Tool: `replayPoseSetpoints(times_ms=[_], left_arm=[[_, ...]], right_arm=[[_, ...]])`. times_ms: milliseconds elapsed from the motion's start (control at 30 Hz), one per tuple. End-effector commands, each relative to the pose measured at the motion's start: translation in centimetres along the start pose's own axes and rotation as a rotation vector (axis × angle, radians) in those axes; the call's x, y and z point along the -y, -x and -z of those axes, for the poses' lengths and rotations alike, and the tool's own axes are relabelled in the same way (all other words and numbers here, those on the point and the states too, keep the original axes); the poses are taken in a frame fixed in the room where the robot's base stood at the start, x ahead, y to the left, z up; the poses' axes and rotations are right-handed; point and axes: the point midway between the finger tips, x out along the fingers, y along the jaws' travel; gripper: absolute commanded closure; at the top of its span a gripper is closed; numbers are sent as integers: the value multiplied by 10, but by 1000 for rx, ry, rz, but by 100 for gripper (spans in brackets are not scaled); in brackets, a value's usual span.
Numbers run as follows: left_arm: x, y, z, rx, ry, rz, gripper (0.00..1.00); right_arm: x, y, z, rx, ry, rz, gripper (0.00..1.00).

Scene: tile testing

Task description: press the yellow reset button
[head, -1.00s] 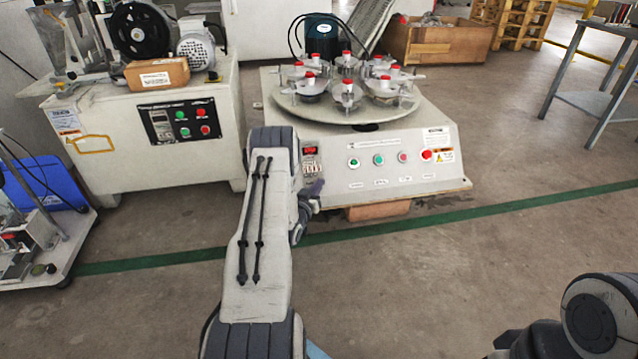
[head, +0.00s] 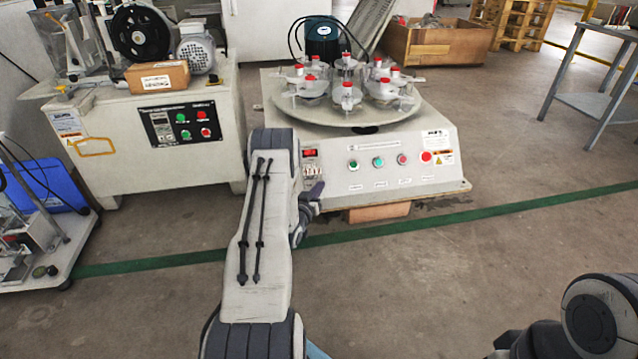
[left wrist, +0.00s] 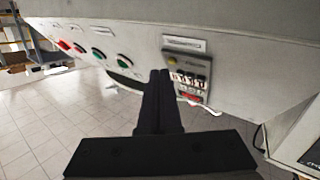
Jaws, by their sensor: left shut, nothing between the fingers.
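The turntable machine (head: 380,145) stands ahead with a small counter panel (head: 310,153) at the left of its sloped front. The panel also shows in the left wrist view (left wrist: 188,76), upside down, with a red display and white digits. A faint yellowish spot shows near its upper left there, too small to make out surely as the yellow reset button. My left gripper (head: 314,191) is just below the panel in the head view, partly behind my forearm. In the left wrist view its fingers (left wrist: 161,74) are shut and empty, beside the panel; contact cannot be told. My right gripper is not in view.
Green, teal and red buttons (head: 402,159) line the machine's front to the right of the panel. Several red-capped jars stand on the turntable (head: 300,112). Another machine (head: 150,165) stands at left, with a cart below it. The floor in front is clear.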

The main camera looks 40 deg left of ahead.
Motion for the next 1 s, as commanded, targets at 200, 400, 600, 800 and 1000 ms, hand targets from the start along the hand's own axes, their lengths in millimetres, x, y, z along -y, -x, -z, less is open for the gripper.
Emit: replayPoseSetpoints(times_ms=[200, 400, 600, 800, 1000], left_arm=[[-2, 2, 1, 1, 0, 0, 100], [-3, 4, 4, 1, 0, 0, 100], [-13, 16, 16, 1, 0, 0, 100], [-23, 30, 26, 2, 0, 0, 100], [-27, 37, 28, 1, -1, 0, 100]], right_arm=[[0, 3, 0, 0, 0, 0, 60], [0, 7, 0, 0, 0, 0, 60], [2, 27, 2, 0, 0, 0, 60], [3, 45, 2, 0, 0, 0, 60], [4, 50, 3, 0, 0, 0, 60]])
